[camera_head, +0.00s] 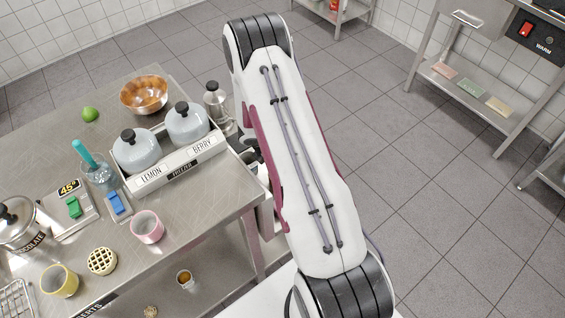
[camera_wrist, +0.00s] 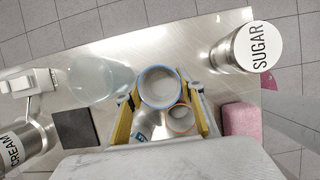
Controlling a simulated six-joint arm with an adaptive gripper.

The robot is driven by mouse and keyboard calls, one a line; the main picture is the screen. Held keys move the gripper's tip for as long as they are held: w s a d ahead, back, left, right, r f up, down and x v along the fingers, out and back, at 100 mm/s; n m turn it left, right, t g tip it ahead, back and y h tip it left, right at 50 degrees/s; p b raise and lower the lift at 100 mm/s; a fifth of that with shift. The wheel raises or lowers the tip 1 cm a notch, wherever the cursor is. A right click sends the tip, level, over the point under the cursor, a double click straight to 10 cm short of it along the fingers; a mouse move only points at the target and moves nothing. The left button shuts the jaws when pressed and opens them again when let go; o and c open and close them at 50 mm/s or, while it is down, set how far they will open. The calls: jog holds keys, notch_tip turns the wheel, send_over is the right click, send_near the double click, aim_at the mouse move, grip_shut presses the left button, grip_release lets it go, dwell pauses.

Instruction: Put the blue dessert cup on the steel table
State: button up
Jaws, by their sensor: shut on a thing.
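In the wrist view, the blue dessert cup (camera_wrist: 160,88), seen from above with a blue rim and pale inside, sits between the yellow fingers of my gripper (camera_wrist: 163,94), which is shut on it. A bare steel surface (camera_wrist: 140,45) shows beyond the cup; I cannot tell how high the cup is above it. In the head view, the steel table (camera_head: 55,160) stands at the left. My arm hides the gripper's fingers and the blue cup there.
An orange-rimmed cup (camera_wrist: 180,119) is close beside the blue cup. A sugar canister (camera_wrist: 252,48), a clear bowl (camera_wrist: 95,78) and a pink block (camera_wrist: 240,121) stand around. In the head view, a tray (camera_head: 181,167) with lidded pots and a pink cup (camera_head: 147,227) occupy the table.

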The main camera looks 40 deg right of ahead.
jog(key=shift+f, duration=0.1)
jog(key=o, duration=0.9)
jog(key=shift+c, duration=0.2)
jog(key=v, duration=1.2)
dwell(0.4)
